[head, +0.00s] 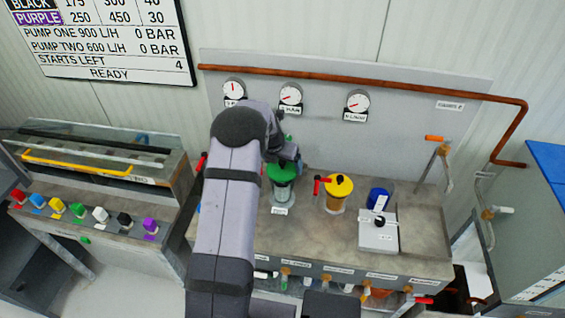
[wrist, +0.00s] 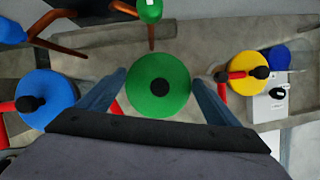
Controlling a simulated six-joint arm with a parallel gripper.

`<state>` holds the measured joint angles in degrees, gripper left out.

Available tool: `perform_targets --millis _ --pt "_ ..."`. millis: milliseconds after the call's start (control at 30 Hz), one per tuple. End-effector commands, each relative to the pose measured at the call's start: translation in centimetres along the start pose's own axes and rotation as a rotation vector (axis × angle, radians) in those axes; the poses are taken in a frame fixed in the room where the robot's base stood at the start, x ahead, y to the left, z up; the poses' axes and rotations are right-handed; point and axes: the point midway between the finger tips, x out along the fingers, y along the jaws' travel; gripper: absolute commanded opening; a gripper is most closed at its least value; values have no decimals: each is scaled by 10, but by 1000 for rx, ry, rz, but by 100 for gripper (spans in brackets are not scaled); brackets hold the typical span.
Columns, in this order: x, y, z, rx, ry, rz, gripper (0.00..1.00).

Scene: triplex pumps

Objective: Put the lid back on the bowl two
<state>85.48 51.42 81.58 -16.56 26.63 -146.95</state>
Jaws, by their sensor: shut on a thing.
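The green round lid (head: 283,173) with a black centre knob sits in line with the top of the clear middle bowl (head: 282,193), which has a small label at its foot. Whether the lid touches the rim all round cannot be told. The lid also fills the middle of the wrist view (wrist: 160,100). My gripper (head: 285,158) is over the lid; in the wrist view my fingers (wrist: 158,85) are on its left and right, shut on it. The bowl is hidden under the lid in the wrist view.
A yellow-lidded bowl (head: 340,186) with a red handle stands to the right. A blue-topped part (head: 379,197) and a white box (head: 378,235) stand beyond it. A blue-lidded bowl (wrist: 45,92) is to the left in the wrist view. Copper pipe (head: 360,78) runs along the back panel.

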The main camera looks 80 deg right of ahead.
Motion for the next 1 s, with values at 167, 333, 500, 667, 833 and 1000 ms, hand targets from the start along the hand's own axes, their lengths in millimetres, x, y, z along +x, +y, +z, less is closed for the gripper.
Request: perform_targets --millis 167,333,500,667,833,1000 --pt "0 0 0 0 0 0 63" --pt "0 0 0 0 0 0 63" --pt "0 0 0 0 0 0 63" --pt "0 0 0 0 0 0 63" --pt "0 0 0 0 0 0 63" --pt "0 0 0 0 0 0 100"
